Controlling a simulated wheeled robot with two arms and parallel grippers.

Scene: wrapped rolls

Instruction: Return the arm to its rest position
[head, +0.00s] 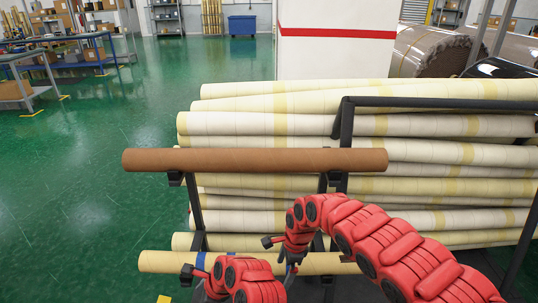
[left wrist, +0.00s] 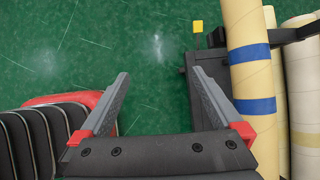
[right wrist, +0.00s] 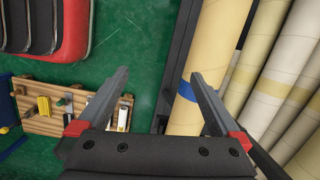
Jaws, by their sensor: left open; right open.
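My right gripper (head: 279,252) comes in from the right on a red arm, near the middle of a pale yellow tube (head: 160,262) with blue tape. In the right wrist view its jaws (right wrist: 160,74) are open and empty, and the tube (right wrist: 218,40) passes beyond the right finger. My left gripper (head: 192,274) is low in the head view, in front of the tube's left part. In the left wrist view its jaws (left wrist: 161,74) are open over green floor, with the taped tube (left wrist: 247,35) to the right. Both arms hide parts of the tube.
A brown tube (head: 255,160) lies across the upper supports of a black rack (head: 347,125). A stack of long cream wrapped rolls (head: 280,124) fills the space behind it. A wooden tray with tools (right wrist: 40,123) shows lower left in the right wrist view. Green floor at left is open.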

